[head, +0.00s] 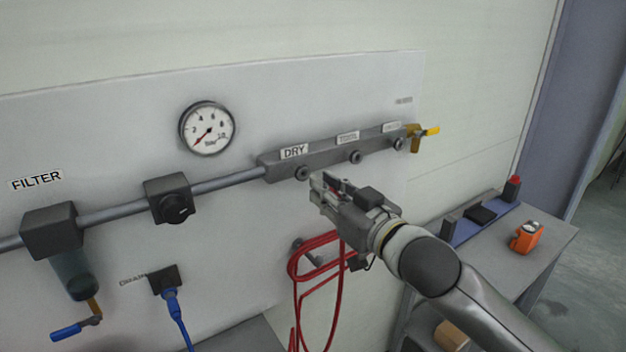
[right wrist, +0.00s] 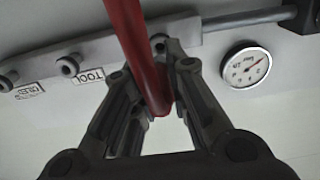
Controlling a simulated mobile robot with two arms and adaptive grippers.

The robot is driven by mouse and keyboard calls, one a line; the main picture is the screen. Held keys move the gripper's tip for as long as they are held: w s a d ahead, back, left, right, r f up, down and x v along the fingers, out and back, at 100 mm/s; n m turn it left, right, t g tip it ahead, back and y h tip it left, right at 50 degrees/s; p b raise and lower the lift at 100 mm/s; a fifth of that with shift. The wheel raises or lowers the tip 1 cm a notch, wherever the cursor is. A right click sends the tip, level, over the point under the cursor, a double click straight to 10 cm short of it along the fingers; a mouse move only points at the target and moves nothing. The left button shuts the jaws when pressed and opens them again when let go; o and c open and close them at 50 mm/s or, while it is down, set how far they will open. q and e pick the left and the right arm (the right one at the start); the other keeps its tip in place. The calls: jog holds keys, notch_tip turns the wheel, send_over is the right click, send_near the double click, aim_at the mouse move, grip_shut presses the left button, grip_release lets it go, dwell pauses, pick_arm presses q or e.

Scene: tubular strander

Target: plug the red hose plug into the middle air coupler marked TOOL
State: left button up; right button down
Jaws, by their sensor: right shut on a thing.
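My right gripper (head: 324,186) is shut on the red hose plug, held just below the manifold, between the DRY coupler (head: 302,173) and the middle coupler (head: 355,157). In the right wrist view the red plug and hose (right wrist: 133,45) run between the two fingers; the plug's tip is hard to make out. There the middle coupler (right wrist: 68,66), beside its TOOL label (right wrist: 90,76), is left of the fingers and apart from the plug. The red hose (head: 338,285) hangs in loops below the gripper in the head view. My left gripper is out of view.
The grey manifold (head: 270,172) runs along the wall panel, with a third coupler (head: 398,144) and a yellow valve handle (head: 431,131) at its right end. A pressure gauge (head: 207,128) sits above. A bench (head: 545,250) with an orange object (head: 526,237) stands at right.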

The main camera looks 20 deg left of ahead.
jog(key=shift+v, duration=0.95)
